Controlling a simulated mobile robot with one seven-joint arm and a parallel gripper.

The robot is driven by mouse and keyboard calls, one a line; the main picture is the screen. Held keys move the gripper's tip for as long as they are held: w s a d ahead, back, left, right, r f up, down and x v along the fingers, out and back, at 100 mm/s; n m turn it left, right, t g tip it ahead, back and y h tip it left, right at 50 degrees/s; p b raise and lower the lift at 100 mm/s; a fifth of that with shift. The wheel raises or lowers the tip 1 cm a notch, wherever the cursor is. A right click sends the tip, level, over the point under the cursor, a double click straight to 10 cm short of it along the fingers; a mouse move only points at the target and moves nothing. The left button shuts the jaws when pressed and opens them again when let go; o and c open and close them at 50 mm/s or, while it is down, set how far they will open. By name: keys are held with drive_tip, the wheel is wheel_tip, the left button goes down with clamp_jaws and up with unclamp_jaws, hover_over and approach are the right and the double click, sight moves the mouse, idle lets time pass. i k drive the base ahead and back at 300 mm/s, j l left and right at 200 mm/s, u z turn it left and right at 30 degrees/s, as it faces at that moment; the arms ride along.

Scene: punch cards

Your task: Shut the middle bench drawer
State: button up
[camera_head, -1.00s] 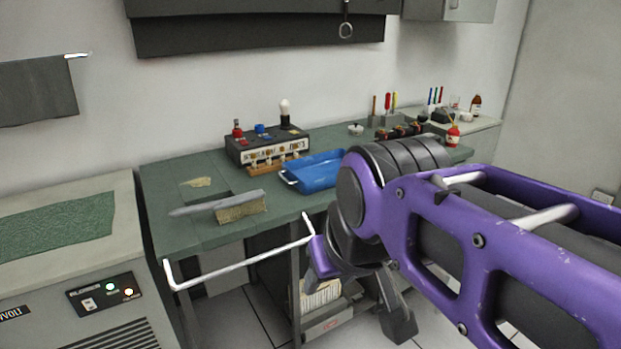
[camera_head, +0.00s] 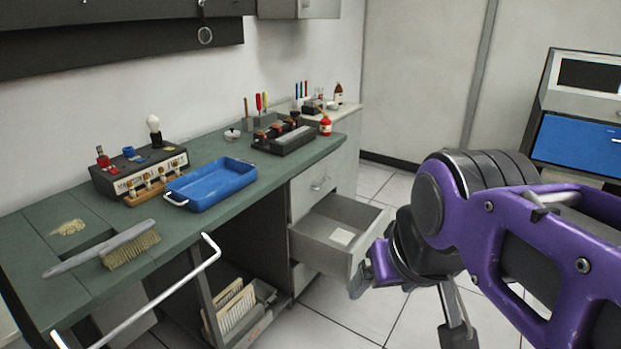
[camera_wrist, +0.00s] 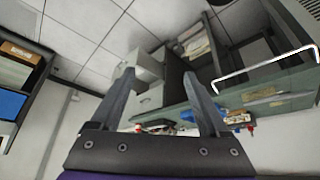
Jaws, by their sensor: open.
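The middle bench drawer (camera_head: 322,255) is pulled out from the grey drawer unit under the bench's right end. A small pale item (camera_head: 342,237) lies inside it. The drawer above (camera_head: 314,188) is shut. My gripper (camera_head: 408,305) is just right of and in front of the open drawer's front in the head view, apparently apart from it. My arm hides part of that area. In the wrist view, which is upside down, my gripper (camera_wrist: 158,78) has its two fingers spread with nothing between them. The pulled-out drawer (camera_wrist: 147,66) shows beyond the fingertips.
The green bench (camera_head: 110,245) bears a blue tray (camera_head: 212,182), a brush (camera_head: 130,248), a dark control box (camera_head: 138,170) and bottles. A white rail (camera_head: 180,285) runs along its front. A card bin (camera_head: 262,292) sits underneath. Tiled floor lies clear right of the drawer.

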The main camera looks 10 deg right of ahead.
sight(309, 246)
drive_tip(key=i+z, duration=0.4)
drive_tip(key=z, duration=0.2)
drive_tip(key=i+u, duration=0.1)
drive_tip(key=i, duration=0.3)
drive_tip(key=i+l+u, duration=0.1)
drive_tip(key=i, duration=0.3)
